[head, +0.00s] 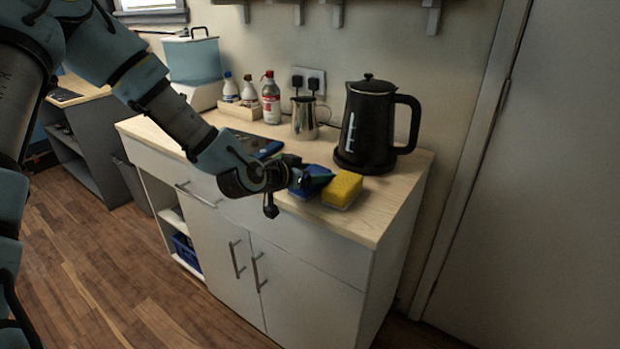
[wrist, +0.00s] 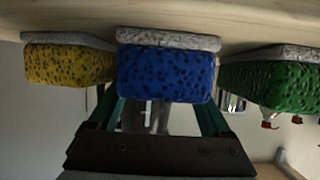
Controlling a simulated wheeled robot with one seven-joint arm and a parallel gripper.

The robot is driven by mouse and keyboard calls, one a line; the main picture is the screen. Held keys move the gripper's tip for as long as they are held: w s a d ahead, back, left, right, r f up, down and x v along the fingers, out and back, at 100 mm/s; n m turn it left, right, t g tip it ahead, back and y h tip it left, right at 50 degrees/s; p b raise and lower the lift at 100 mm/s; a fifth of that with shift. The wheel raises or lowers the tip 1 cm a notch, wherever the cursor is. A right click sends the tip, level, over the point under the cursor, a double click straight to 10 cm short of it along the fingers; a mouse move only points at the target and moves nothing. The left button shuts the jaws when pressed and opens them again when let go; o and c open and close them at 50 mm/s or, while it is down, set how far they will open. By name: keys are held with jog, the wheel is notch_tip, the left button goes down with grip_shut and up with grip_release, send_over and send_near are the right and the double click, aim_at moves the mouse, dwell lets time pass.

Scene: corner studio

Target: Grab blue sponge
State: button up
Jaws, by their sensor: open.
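The blue sponge (head: 314,184) lies on the wooden counter top, left of the yellow sponge (head: 343,189). In the wrist view the blue sponge (wrist: 166,72) is in the middle, with a grey layer along one face. My gripper (head: 300,178) is low over the counter, right at the blue sponge, and partly hides it in the head view. In the wrist view my gripper (wrist: 162,104) is open, its teal fingers spread towards either side of the blue sponge. I cannot tell whether they touch it.
In the wrist view the yellow sponge (wrist: 66,65) and a green sponge (wrist: 272,85) flank the blue one closely. A black kettle (head: 371,125) stands behind the yellow sponge. A steel jug (head: 304,118) and bottles (head: 270,98) stand at the back. The counter's front edge is close.

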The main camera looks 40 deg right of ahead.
jog(key=shift+d, duration=0.1)
jog(key=c, duration=1)
